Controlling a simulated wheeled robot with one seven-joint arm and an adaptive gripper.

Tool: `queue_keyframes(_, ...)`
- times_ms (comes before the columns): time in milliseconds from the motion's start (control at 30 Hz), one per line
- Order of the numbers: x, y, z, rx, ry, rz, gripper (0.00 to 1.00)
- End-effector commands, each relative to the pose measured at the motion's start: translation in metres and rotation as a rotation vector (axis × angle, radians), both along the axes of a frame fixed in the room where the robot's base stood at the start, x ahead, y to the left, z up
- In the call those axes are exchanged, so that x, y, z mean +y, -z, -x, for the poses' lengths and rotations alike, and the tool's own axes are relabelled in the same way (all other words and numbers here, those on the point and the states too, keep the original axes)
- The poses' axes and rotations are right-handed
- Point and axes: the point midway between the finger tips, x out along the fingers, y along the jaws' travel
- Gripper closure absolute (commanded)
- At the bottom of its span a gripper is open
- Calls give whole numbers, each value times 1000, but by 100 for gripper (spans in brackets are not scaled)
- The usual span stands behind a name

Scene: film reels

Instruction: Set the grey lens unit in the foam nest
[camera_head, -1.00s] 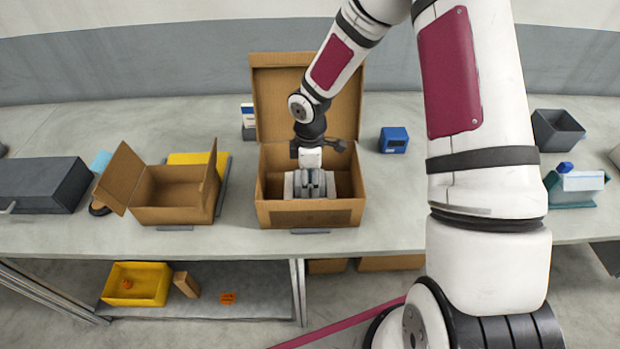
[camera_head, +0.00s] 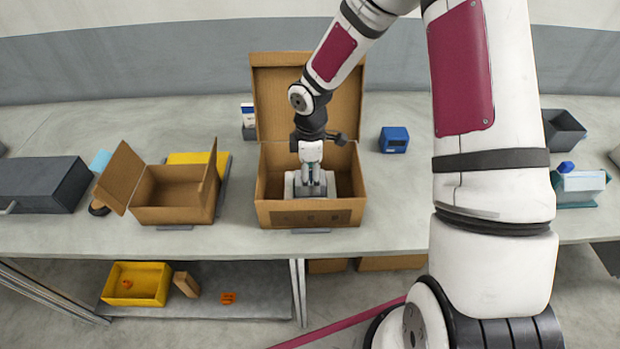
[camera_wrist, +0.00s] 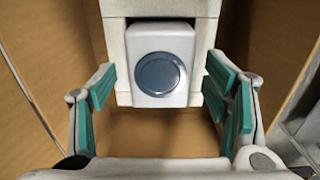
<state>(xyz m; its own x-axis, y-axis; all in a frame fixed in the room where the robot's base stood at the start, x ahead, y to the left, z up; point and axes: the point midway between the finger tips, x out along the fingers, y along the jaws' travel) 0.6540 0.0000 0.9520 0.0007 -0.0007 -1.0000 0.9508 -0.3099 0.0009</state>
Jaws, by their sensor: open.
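The grey lens unit (camera_wrist: 160,90), a pale block with a round dark lens, sits in the wrist view inside a recess of the pale foam nest (camera_wrist: 113,35). The nest also shows in the head view (camera_head: 290,188), inside the open cardboard box (camera_head: 287,218). My gripper (camera_head: 311,186) is over the nest, within the box. In the wrist view my gripper (camera_wrist: 160,80) is open, with a teal-padded finger on each side and a gap between each finger and the unit. In the head view the gripper largely hides the unit. The unit's underside is hidden.
The box walls stand close around my gripper, and its raised lid (camera_head: 285,95) is behind. A smaller open carton (camera_head: 172,215) is to the left. A blue device (camera_head: 394,140) is to the right. The counter between box and carton is largely clear.

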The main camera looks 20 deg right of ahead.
Motion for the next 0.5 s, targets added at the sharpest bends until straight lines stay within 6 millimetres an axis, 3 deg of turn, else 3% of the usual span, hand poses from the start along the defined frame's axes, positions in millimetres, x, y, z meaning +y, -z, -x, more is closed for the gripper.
queue_keyframes(300, 0, -66, -1, -4, 1, 1, 30)
queue_keyframes(500, 0, -93, -1, -2, 0, 1, 30)
